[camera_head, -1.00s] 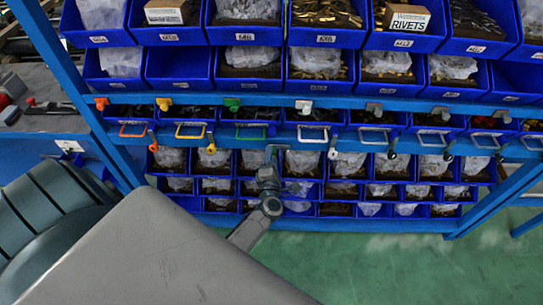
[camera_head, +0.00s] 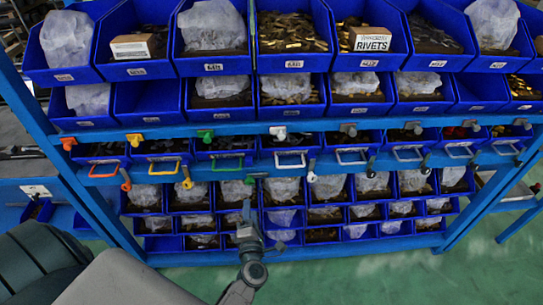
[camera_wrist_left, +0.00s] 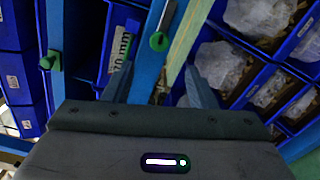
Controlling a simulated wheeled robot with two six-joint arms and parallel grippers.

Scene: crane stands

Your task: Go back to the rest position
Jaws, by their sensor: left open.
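My left gripper (camera_head: 247,212) shows in the head view in front of the lower rows of bins, its arm coming up from the bottom left. In the left wrist view its two fingers (camera_wrist_left: 160,85) stand apart with nothing held between them. A green clip (camera_wrist_left: 159,41) and a blue rail of the rack lie beyond the fingers there. My right gripper is in neither view.
A blue rack of bins fills the head view, with bagged parts and a rivets box (camera_head: 371,39). Green floor (camera_head: 400,275) is free below. A blue bench (camera_head: 20,200) stands at left.

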